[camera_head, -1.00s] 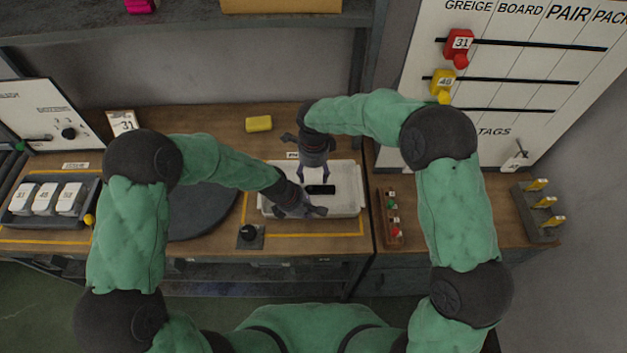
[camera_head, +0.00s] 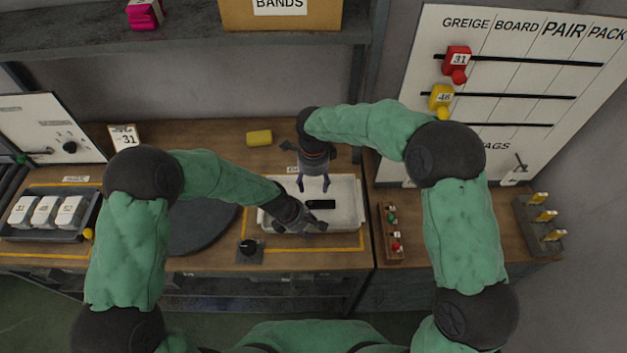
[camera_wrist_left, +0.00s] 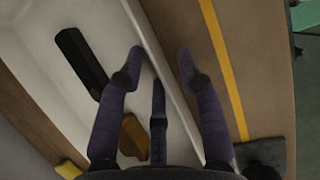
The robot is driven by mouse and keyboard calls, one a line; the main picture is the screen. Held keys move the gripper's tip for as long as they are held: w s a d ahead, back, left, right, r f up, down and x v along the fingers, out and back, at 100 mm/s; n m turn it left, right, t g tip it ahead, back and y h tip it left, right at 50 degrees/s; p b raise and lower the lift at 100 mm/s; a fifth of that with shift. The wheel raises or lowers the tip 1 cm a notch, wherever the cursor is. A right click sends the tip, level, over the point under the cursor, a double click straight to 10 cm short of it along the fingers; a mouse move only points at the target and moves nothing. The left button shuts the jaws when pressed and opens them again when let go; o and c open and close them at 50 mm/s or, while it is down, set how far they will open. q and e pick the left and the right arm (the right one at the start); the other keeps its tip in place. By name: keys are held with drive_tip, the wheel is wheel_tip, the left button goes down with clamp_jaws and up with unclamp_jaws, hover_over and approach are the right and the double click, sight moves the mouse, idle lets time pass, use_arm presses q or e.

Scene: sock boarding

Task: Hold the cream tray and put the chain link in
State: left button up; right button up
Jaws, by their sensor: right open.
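The cream tray (camera_head: 350,184) lies on the bench inside a yellow outline. A dark oblong piece, which looks like the chain link (camera_head: 320,204), lies flat in it, apart from the walls; it also shows in the left wrist view (camera_wrist_left: 82,62). My left gripper (camera_head: 302,225) is at the tray's front wall. In the left wrist view its fingers (camera_wrist_left: 160,70) stand apart on both sides of the wall, with no clear contact. My right gripper (camera_head: 315,188) is open and empty, pointing down just behind the chain link.
A yellow block (camera_head: 259,138) lies behind. A wooden rack (camera_head: 391,232) stands to the right. A brown block (camera_wrist_left: 133,138) shows beside my left fingers.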

use_arm(q)
drive_tip(key=v, duration=1.2)
